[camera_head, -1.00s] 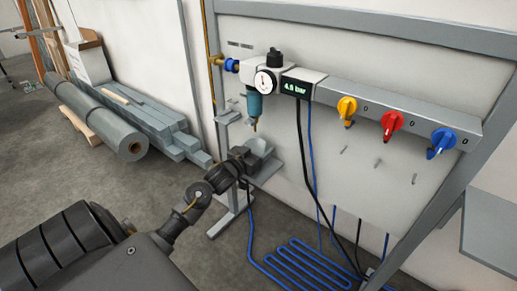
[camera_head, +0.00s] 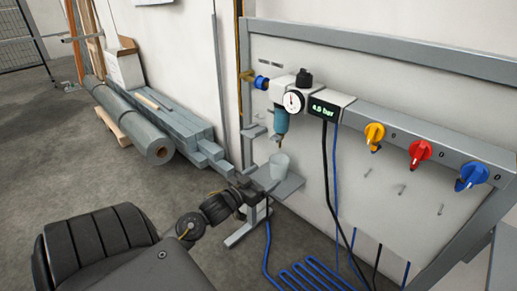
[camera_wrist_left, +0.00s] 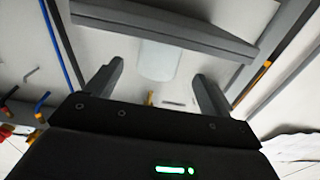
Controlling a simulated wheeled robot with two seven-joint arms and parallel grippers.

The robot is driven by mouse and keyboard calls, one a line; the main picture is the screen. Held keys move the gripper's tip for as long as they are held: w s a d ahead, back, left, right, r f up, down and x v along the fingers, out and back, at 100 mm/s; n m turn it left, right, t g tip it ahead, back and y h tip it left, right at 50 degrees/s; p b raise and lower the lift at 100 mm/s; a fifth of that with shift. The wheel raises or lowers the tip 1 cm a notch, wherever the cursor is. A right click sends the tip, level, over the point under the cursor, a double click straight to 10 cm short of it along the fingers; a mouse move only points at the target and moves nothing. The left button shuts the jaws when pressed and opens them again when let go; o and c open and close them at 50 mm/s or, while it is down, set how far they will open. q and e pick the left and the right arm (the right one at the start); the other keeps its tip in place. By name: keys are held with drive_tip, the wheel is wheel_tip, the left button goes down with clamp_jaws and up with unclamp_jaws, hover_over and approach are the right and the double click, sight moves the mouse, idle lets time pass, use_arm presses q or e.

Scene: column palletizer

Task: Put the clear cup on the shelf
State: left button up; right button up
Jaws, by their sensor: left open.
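The clear cup (camera_head: 279,166) stands upright on the small grey shelf (camera_head: 291,187), below the regulator. My left gripper (camera_head: 259,190) is at the shelf's near left edge, in front of the cup and a little lower. In the left wrist view the gripper (camera_wrist_left: 157,82) has its two fingers spread wide and nothing clamped between them. The pale cup (camera_wrist_left: 157,60) shows beyond and between the fingertips, with a gap on each side. My right gripper is not in view.
Above the shelf hang a blue filter bowl (camera_head: 281,122) and a pressure gauge (camera_head: 293,101). Yellow, red (camera_head: 420,151) and blue knobs line the rail to the right. Blue hoses (camera_head: 315,275) run below. Grey beams (camera_head: 165,125) and a roll lie on the floor at left.

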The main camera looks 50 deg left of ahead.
use_arm(q)
drive_tip(key=shift+s, duration=1.05)
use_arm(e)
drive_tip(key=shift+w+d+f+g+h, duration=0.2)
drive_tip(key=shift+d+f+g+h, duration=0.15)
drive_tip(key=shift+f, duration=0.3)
use_arm(q)
drive_tip(key=s+d+f+m+g+h, duration=0.1)
drive_tip(key=s+d+m+h, duration=0.1)
drive_tip(key=d, duration=0.6)
drive_tip(key=s+d+f+m+h, duration=0.1)
drive_tip(key=s+d+h, duration=0.1)
drive_tip(key=d, duration=0.7)
drive_tip(key=s+d+r+m+h, duration=0.1)
drive_tip(key=s+d+r+h, duration=0.1)
drive_tip(key=d, duration=0.6)
drive_tip(key=s+d+r+m+h, duration=0.2)
drive_tip(key=s+d+r, duration=0.2)
drive_tip(key=d, duration=0.5)
drive_tip(key=shift+s+r+g+h, duration=0.2)
drive_tip(key=shift+s+g+h, duration=0.2)
drive_tip(key=shift+s, duration=0.65)
